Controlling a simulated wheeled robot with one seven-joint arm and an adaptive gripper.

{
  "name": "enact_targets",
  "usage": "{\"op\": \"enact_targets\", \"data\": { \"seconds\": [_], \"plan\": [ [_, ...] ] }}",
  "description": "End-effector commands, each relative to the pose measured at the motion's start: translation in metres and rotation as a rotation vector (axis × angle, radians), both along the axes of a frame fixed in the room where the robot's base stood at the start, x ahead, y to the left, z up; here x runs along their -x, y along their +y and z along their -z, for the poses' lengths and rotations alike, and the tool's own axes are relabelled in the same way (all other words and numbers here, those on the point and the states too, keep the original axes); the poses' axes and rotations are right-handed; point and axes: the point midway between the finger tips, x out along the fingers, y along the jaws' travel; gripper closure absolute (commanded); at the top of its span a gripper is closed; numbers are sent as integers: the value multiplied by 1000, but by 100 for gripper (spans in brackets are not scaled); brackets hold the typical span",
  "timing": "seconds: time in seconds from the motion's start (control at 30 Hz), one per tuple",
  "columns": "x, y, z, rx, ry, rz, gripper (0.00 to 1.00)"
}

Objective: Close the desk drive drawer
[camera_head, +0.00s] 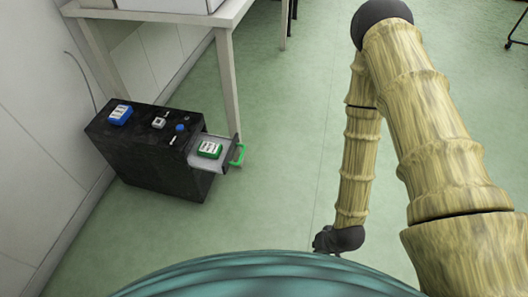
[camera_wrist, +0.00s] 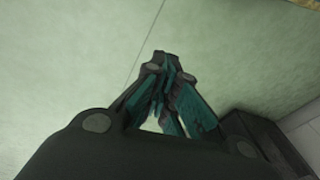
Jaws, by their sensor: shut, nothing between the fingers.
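The desk drive (camera_head: 150,155) is a dark speckled box on the floor under a white table, at the left of the head view. Its drawer (camera_head: 224,163) stands open at the upper right end, with a green handle (camera_head: 237,154) on its front. A green labelled item (camera_head: 209,149) lies in the drawer. In the wrist view, my gripper (camera_wrist: 165,62) is shut and empty above the floor. A dark box edge (camera_wrist: 265,140), probably the desk drive, shows at the lower right there.
A blue labelled item (camera_head: 120,115), a small white-and-grey item (camera_head: 158,122) and small blue and white pieces (camera_head: 180,128) lie on top of the box. A table leg (camera_head: 228,85) rises just behind the drawer. Green floor (camera_head: 285,170) is clear between the drawer and my arm.

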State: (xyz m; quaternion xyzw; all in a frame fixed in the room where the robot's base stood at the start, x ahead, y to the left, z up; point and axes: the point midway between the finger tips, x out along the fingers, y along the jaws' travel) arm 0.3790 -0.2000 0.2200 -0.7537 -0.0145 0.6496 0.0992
Motion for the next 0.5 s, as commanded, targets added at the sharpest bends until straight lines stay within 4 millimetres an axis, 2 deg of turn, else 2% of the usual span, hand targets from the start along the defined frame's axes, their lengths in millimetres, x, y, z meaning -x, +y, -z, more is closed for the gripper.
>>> {"op": "enact_targets", "data": {
  "seconds": [0.03,0.2,0.3,0.5],
  "plan": [
    [-28,8,6,-59,-54,27,100],
    [-116,38,0,-298,-203,114,100],
    [-161,52,-13,-450,-262,146,100],
    [-234,71,-52,-753,-311,169,100]
  ]
}}
